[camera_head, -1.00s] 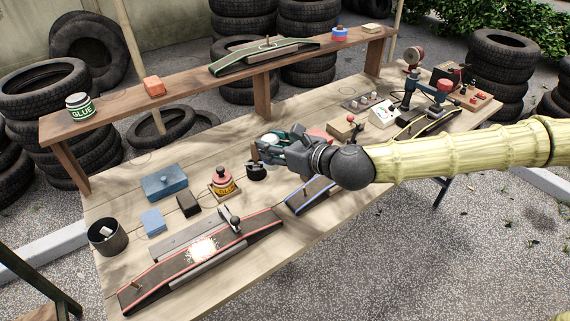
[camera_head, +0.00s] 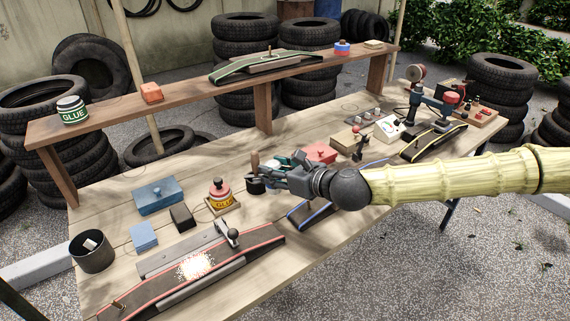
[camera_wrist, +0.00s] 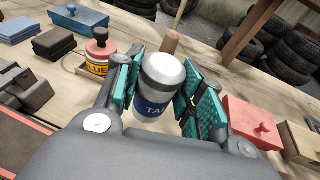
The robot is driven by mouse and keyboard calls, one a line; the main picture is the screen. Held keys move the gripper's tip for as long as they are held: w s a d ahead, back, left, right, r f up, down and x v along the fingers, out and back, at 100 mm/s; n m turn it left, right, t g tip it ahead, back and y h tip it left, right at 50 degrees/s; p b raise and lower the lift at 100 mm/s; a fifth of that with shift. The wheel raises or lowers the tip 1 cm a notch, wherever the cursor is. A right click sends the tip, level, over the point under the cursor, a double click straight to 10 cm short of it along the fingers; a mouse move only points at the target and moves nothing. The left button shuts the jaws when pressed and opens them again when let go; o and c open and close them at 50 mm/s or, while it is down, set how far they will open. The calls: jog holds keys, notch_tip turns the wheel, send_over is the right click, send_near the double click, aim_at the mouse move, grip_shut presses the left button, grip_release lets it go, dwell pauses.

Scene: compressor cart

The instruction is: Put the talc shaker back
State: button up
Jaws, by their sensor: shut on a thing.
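The talc shaker (camera_wrist: 160,88) has a silver domed top and a white body with a blue label reading "TA…". In the wrist view it stands between the teal finger pads of my gripper (camera_wrist: 160,95), which is shut on it. In the head view my gripper (camera_head: 288,172) is over the middle of the workbench, and its fingers largely hide the shaker. Its base is hidden, so I cannot tell whether it touches the bench.
White powder lies on the red-edged strip (camera_head: 240,245). A raised shelf (camera_head: 205,93) runs behind.

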jog(key=shift+w+d+f+p, duration=0.2)
jog(key=shift+w+d+f, duration=0.4)
jog(key=shift+w, duration=1.4)
jog(key=shift+w+d+f+p, duration=0.2)
jog(key=shift+w+f, duration=0.75)
jog(key=shift+w, duration=1.1)
jog(key=shift+w+d+f+p, duration=0.3)
jog(key=shift+w+f, duration=0.45)
jog(key=shift+w, duration=1.25)
jog(key=shift+f, duration=0.15)
jog(key=o, duration=1)
jog(key=shift+o, duration=0.2)
jog(key=v, duration=1.2)
jog(key=shift+d+b, duration=0.1)
jog(key=shift+b, duration=0.25)
